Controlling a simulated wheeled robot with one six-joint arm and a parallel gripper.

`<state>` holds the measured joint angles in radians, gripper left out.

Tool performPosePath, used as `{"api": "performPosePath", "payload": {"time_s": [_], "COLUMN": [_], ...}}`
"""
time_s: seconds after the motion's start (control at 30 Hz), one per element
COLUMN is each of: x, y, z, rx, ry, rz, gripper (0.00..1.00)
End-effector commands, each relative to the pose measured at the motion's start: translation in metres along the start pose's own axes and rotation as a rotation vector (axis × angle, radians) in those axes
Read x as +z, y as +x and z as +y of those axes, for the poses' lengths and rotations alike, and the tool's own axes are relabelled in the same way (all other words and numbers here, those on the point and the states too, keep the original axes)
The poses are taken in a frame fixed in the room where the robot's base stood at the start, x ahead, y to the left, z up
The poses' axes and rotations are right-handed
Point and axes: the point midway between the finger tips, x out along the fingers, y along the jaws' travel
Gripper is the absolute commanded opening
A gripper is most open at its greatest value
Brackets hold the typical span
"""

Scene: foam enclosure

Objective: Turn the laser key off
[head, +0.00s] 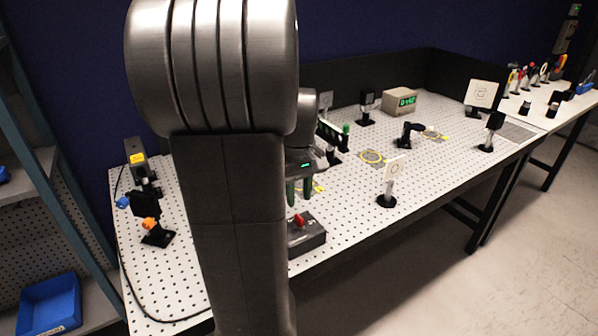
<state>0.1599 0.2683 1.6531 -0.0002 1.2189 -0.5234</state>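The laser key looks to be the red knob (299,219) on top of a dark box (309,239) near the front edge of the perforated bench. Its exact angle is too small to read. My gripper (298,196) points down just above the red knob, with its two green fingertips apart and nothing seen between them. The knob shows below the fingertips, and I see no contact. My arm hides part of the box's left side and the bench behind it.
A laser-like unit with a yellow label (137,158) and a mount with an orange part (150,224) stand at left. A display box (399,101) is at the back. Bare bench lies between the mounts.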

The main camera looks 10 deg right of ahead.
Motion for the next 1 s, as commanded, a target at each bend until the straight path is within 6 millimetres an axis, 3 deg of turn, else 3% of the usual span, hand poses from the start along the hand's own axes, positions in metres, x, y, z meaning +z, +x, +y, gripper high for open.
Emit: {"api": "performPosePath", "payload": {"time_s": [0.2,0.4,0.8,1.0], "x": [-0.001,0.000,0.000,0.000], "y": [-0.046,-0.067,-0.070,-0.056], "z": [0.000,0.000,0.000,0.000], "rx": [0.002,0.001,0.000,-0.002], "ry": [0.000,0.000,0.000,0.000], "rz": [0.004,0.001,0.000,-0.003], "gripper": [0.30,0.30,0.30,0.30]}}
